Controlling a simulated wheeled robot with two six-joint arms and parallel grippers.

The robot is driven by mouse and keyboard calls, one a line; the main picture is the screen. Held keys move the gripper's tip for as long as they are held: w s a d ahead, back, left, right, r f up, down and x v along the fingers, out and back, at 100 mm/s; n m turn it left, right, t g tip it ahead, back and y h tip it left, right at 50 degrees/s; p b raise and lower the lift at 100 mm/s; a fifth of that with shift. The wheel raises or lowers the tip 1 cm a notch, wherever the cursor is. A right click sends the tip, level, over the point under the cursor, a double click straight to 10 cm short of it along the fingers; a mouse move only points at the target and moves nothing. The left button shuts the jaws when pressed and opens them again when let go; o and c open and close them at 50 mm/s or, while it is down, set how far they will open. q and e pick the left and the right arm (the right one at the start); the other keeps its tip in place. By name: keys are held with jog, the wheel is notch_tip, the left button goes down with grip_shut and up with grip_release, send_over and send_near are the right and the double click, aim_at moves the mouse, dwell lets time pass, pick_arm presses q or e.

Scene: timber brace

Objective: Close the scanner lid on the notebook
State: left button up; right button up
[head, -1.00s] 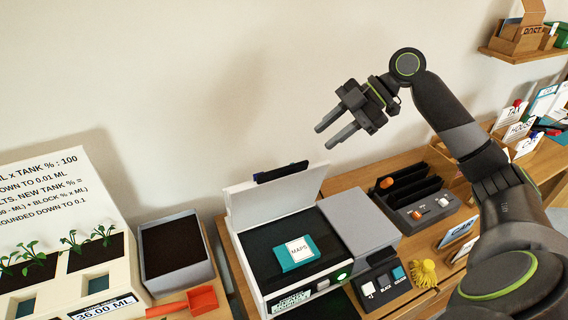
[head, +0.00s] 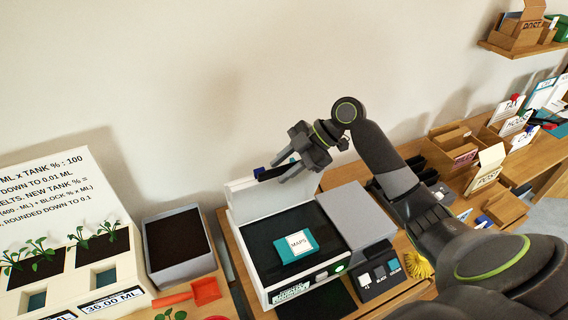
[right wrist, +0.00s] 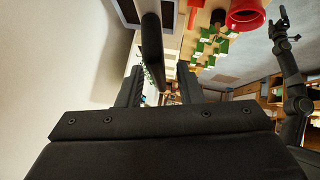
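The scanner (head: 246,250) stands on the desk with its pale lid (head: 310,187) raised. A teal notebook labelled MAPS (head: 296,244) lies flat on its dark bed, clear of the edges. A dark handle bar with blue on its end (head: 266,174) runs along the lid's top edge. My right gripper (head: 284,176) is at this bar. In the right wrist view, its fingers (right wrist: 158,88) are apart, with a dark bar (right wrist: 151,50) between them and gaps beside it. A slim dark arm, apparently my left, shows at that view's right; its gripper (right wrist: 284,18) is too small to read.
A grey box (head: 370,215) and a button panel (head: 380,274) adjoin the scanner's right side. A soil-filled bin (head: 157,268) and a red scoop (head: 205,291) are at its left. Dark racks and a cardboard POST box (head: 487,170) stand further right. The wall is behind.

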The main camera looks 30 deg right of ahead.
jog(key=shift+f, duration=0.1)
grip_shut()
dwell(0.4)
